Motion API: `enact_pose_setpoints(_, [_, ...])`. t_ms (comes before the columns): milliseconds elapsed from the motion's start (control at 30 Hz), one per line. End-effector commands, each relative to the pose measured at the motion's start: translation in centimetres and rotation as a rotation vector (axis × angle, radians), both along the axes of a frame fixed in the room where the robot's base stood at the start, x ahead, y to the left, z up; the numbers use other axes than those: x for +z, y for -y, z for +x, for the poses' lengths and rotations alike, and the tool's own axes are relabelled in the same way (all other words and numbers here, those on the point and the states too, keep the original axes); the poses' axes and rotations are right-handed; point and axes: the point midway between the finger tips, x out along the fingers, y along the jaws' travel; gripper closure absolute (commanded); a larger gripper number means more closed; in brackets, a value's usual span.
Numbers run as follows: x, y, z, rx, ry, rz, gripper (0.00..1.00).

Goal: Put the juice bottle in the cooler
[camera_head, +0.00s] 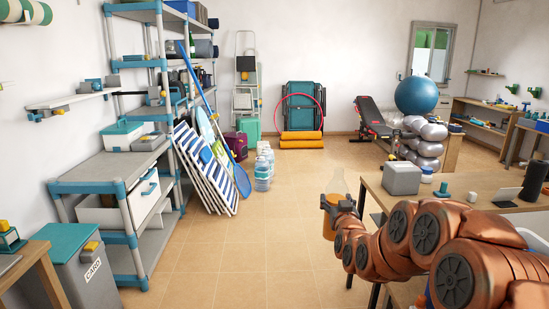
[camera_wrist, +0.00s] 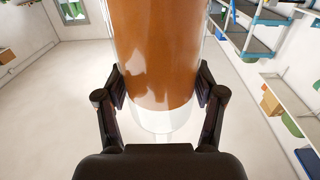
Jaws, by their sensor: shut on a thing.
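The juice bottle, clear with orange-brown juice in it, shows in the head view (camera_head: 336,187) and fills the upper middle of the wrist view (camera_wrist: 158,50). My gripper (camera_head: 340,206) is shut on it. In the wrist view the two dark fingers (camera_wrist: 161,88) press on either side of the bottle. In the head view the bottle is about upright, above the floor by the table's left end. A white box with a teal lid (camera_head: 122,138), which looks like the cooler, sits on the left shelf. Its lid looks shut, and my gripper is far from it.
A wooden table (camera_head: 460,190) with a grey box (camera_head: 401,178) stands at right, beside my arm. A grey bin (camera_head: 80,275) marked CARD is at lower left. Striped folded chairs (camera_head: 205,170) lean on the shelf unit. Clear jugs (camera_head: 263,170) stand beyond. The middle floor is clear.

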Motion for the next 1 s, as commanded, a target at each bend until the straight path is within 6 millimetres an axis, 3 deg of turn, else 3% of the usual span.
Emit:
enact_pose_setpoints(33, [1.9,0.0,0.0,0.000,0.003,-0.001,1.00])
enact_pose_setpoints(100, [3.1,0.0,0.0,0.000,0.003,-0.001,1.00])
enact_pose_setpoints(400, [6.9,0.0,0.0,0.000,0.003,-0.002,1.00])
enact_pose_setpoints(1000, [7.6,0.0,0.0,0.000,0.003,-0.002,1.00])
